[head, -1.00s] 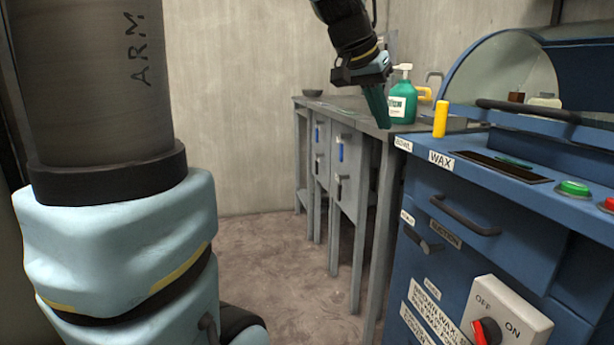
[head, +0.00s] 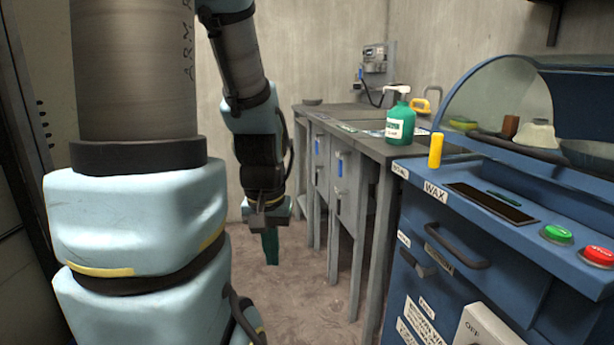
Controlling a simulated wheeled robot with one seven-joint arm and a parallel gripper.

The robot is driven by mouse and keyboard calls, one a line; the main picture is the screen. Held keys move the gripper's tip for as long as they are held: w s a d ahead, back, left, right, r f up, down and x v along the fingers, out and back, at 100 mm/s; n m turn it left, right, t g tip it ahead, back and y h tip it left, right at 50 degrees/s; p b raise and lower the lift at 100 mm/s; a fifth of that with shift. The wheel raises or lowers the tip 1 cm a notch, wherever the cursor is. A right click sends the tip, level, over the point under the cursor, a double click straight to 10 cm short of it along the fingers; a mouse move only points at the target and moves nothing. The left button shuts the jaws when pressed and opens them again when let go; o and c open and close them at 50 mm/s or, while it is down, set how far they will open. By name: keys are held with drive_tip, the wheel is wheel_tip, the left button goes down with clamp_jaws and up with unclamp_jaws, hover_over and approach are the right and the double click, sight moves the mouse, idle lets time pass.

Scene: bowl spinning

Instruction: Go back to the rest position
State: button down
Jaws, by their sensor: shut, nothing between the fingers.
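My gripper (head: 270,245) hangs from my arm left of the grey workbench, pointing down over the floor. Its green fingers are shut with nothing between them. It is apart from the bench and from the blue machine. My arm links fill the left of the head view and hide part of the wall and floor.
The grey workbench (head: 377,148) carries a green pump bottle (head: 401,121) and a small dark bowl (head: 312,101). The blue machine (head: 400,295) on the right has a yellow cylinder (head: 436,150), a green button (head: 557,234) and a red button (head: 598,256). Floor (head: 305,300) beside the bench is clear.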

wheel_tip(320, 180, up, 19)
drive_tip(key=p, duration=1.7)
drive_tip(key=shift+r, duration=0.15)
